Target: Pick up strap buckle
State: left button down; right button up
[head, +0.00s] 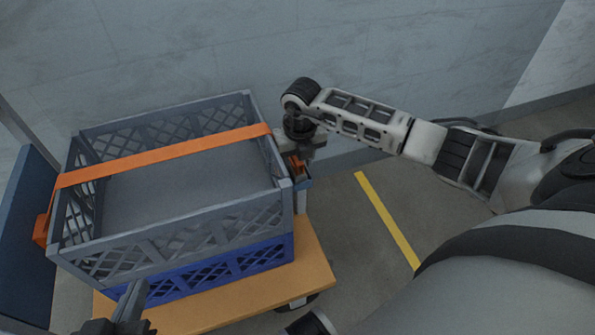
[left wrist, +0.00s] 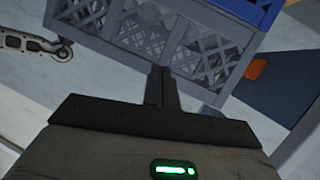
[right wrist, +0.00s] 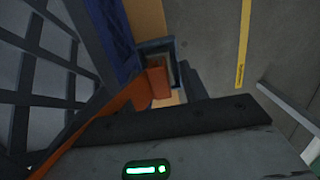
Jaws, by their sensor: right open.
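An orange strap (head: 165,160) runs across the top of a grey crate (head: 170,245). Its right end passes over the crate's right rim and also shows in the right wrist view (right wrist: 95,125). An orange block, which looks like the strap buckle (right wrist: 157,82), sits at a small blue open-topped holder (right wrist: 154,46) beside the crate. My right gripper (head: 302,158) is open, pointing down over that holder, and partly hides the block in the head view. I cannot tell whether a finger touches it. My left gripper (head: 132,302) is shut and empty in front of the crate; it also shows in the left wrist view (left wrist: 161,86).
The grey crate stands on a blue crate (head: 220,268) on a wooden board (head: 318,262). A dark blue panel (head: 22,225) stands at the left, with an orange piece (head: 41,230) beside the crate. Floor with a yellow line (head: 385,218) is clear at the right.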

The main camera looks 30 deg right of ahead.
grip_shut()
